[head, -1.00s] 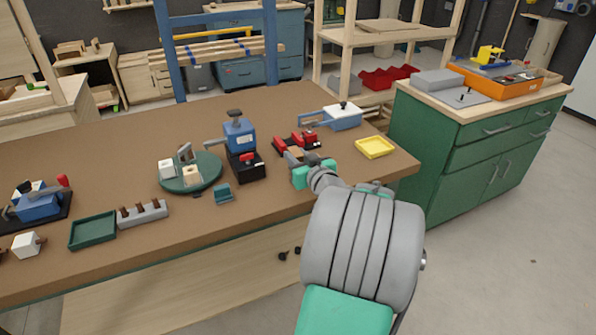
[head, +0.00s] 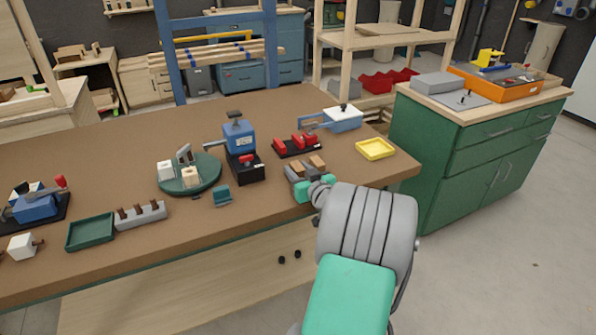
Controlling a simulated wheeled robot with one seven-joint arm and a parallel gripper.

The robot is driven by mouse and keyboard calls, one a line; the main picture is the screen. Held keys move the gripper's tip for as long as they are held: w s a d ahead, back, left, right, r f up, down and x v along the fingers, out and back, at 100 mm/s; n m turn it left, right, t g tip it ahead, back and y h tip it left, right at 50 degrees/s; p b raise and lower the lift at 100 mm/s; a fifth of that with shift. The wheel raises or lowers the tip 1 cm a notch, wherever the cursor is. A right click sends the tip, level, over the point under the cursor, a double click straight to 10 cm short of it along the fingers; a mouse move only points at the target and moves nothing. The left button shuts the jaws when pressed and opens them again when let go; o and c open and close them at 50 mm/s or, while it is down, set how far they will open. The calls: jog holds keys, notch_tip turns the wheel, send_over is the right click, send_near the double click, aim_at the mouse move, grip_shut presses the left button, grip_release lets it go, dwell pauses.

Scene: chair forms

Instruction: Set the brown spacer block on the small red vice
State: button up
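The small red vice (head: 297,145) has red jaws on a dark base and sits on the brown bench, right of the middle. Its top is in clear view and I see no brown block on it. My gripper (head: 306,170), grey and teal, is just in front of the vice, on the near side, apart from it. Two small brown patches (head: 317,162) show at its finger end. I cannot tell whether they are the brown spacer block, separate pieces or parts of the fingers. The finger gap is too small to read.
A yellow tray (head: 375,149) lies right of the vice and a blue-white vice (head: 343,117) stands behind it. A blue machine on a black base (head: 240,168) and a round green plate (head: 205,181) stand left. A small teal holder (head: 222,196) is near the front edge.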

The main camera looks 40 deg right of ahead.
jog(key=shift+o, duration=0.8)
jog(key=shift+r+p, duration=0.35)
jog(key=shift+p, duration=0.05)
jog(key=v, duration=1.1)
jog(key=shift+f, duration=0.2)
jog(key=shift+s+a, duration=0.25)
jog(key=shift+s, duration=0.2)
jog(key=shift+r, duration=0.1)
